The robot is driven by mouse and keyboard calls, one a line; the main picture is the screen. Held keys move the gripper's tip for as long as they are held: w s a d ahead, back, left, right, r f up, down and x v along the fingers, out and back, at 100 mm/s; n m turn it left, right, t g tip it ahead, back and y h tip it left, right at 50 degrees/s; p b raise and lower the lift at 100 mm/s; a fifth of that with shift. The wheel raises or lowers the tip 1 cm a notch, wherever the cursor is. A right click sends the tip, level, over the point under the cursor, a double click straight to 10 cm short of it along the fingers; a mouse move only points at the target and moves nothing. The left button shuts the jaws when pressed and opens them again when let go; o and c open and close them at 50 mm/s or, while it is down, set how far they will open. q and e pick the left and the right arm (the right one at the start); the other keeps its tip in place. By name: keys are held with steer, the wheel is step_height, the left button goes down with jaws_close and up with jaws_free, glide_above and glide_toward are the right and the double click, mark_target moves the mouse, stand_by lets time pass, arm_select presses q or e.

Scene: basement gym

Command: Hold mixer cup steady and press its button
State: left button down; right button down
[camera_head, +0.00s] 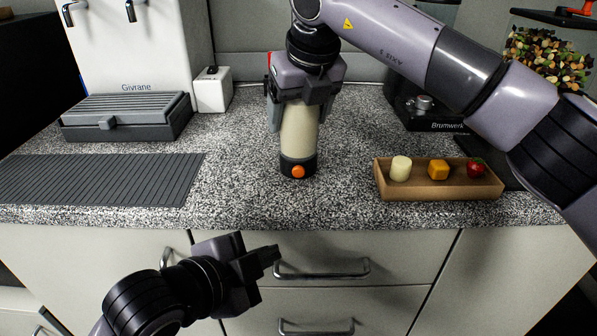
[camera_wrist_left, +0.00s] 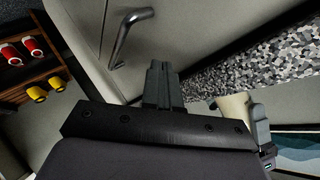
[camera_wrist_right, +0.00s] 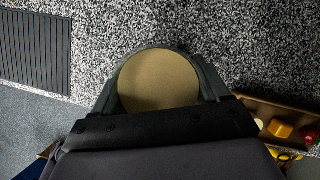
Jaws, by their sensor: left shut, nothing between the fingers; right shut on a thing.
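The mixer cup (camera_head: 298,132) stands upright on the speckled counter, with a cream body and a dark base. Its orange button (camera_head: 298,172) is on the front of the base, facing me. My right gripper (camera_head: 303,100) comes from above and is shut around the upper part of the cup. In the right wrist view the cup's round tan top (camera_wrist_right: 158,80) sits between the two fingers. My left gripper (camera_head: 275,256) is shut and empty, in front of the drawers and below the counter edge. Its closed fingers also show in the left wrist view (camera_wrist_left: 160,82).
A wooden tray (camera_head: 440,190) with a cream piece, an orange cube and a strawberry stands right of the cup. A ribbed dark mat (camera_head: 95,180) lies at left. A white dispenser (camera_head: 135,50) stands behind it. Drawer handles (camera_head: 322,270) stick out near my left gripper.

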mark_target(299, 172)
arm_select(q)
steer(key=shift+s+d+r+m+y, duration=0.15)
steer(key=shift+s+d+r+m, duration=0.1)
steer(key=shift+d+r+m, duration=0.75)
steer(key=shift+s+d+r+m+y, duration=0.1)
steer(key=shift+s+d+r+m, duration=0.35)
steer(key=shift+r+m, duration=0.95)
steer(key=shift+s+d+r+m+y, duration=0.15)
steer(key=shift+d+r+m, duration=0.75)
steer(key=shift+r, duration=0.5)
steer(key=shift+w+a, duration=0.1)
steer(key=shift+w, duration=4.35)
steer(key=shift+w, duration=0.15)
steer(key=shift+w, duration=0.3)
steer(key=shift+w, duration=0.45)
steer(key=shift+s, duration=0.9)
